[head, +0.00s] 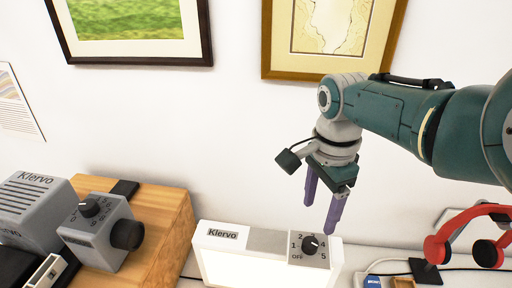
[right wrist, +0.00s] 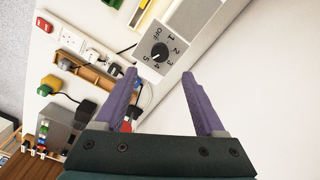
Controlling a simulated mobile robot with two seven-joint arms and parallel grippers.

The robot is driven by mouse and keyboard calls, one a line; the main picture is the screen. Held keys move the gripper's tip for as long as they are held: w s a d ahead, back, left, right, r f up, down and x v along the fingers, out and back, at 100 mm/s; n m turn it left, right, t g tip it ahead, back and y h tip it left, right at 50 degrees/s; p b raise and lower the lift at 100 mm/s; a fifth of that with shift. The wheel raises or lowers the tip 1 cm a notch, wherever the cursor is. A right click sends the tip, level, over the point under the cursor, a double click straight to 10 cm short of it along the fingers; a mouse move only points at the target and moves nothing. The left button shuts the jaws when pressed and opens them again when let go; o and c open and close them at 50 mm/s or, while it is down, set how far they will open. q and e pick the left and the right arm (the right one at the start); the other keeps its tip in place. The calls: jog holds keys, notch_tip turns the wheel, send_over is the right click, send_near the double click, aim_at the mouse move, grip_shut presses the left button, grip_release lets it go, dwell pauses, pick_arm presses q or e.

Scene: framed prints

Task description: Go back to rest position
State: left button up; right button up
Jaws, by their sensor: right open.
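My right gripper (head: 322,207) is open and empty, with two purple fingers pointing down. It hangs above the white Klervo box (head: 218,262), near the black dial (head: 310,243) on the box's top right. The right wrist view shows both purple fingers (right wrist: 160,84) spread apart, with the dial (right wrist: 158,52) beyond and between their tips. The fingers look apart from the dial. The dial's scale runs from OFF to 5; its pointer is too small to read surely. My left gripper is not in view.
A wooden block (head: 165,215) and grey Klervo devices (head: 95,232) stand at the left. Red headphones (head: 470,225) are at the right, below my right arm. Framed prints (head: 135,30) hang on the wall behind. The right wrist view shows a socket strip (right wrist: 75,42) and cables.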

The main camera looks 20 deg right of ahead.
jog(key=shift+r, duration=0.25)
dwell(0.3)
jog(key=s+n+t+h, duration=0.1)
jog(key=s+n+t, duration=0.1)
jog(key=s+n, duration=0.8)
jog(key=s+a+r+n+t+y, duration=0.1)
jog(key=s+a+r+n, duration=0.5)
jog(key=s+r+n, duration=0.35)
jog(key=w+p+v, duration=0.2)
jog(key=p+v, duration=0.8)
jog(key=p, duration=0.1)
jog(key=w+r+p+v, duration=0.1)
jog(key=p+v, duration=0.9)
jog(key=p, duration=0.1)
jog(key=shift+w+a+r+n+t, duration=0.15)
jog(key=shift+w+r+n+t, duration=0.15)
jog(key=shift+n, duration=0.05)
